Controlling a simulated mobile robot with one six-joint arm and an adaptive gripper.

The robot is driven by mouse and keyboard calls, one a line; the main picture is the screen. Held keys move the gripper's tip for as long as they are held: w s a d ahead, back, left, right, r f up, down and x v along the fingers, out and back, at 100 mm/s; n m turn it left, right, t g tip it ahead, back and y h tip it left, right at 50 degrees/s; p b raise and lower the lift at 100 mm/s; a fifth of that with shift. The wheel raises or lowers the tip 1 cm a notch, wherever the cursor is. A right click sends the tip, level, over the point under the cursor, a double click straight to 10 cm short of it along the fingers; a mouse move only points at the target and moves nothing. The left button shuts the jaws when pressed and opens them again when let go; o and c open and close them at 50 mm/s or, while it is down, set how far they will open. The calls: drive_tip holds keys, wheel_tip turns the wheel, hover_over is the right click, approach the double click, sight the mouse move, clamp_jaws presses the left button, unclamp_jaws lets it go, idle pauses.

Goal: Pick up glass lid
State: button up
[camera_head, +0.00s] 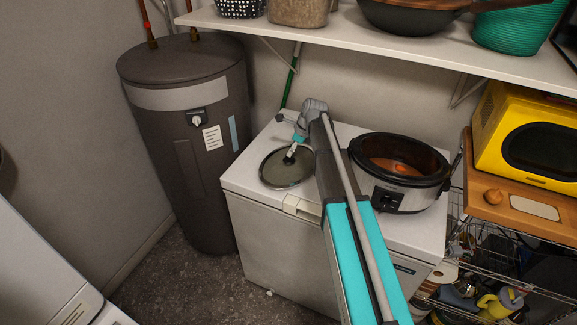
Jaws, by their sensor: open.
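The round glass lid (277,174) with a dark rim lies on the left part of the white appliance top. My gripper (290,155) is directly over the lid, pointing down at its middle, around or just above the dark knob. It is open; at this size I cannot tell whether the fingers touch the knob. The fingers partly hide the knob, and my arm passes just right of the lid.
The white appliance (262,236) also bears a slow cooker (412,200) with an orange thing inside, right of my arm. A dark water heater (190,160) stands left. A loaded shelf (360,42) hangs above. A yellow microwave (490,120) is at right.

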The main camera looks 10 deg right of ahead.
sight(289, 160)
drive_tip(key=b+x, duration=0.2)
drive_tip(key=shift+w+d+f, duration=0.1)
drive_tip(key=shift+f, duration=0.25)
drive_tip(key=shift+b+x, duration=0.65)
drive_tip(key=shift+x, duration=0.15)
drive_tip(key=shift+r, duration=0.1)
clamp_jaws()
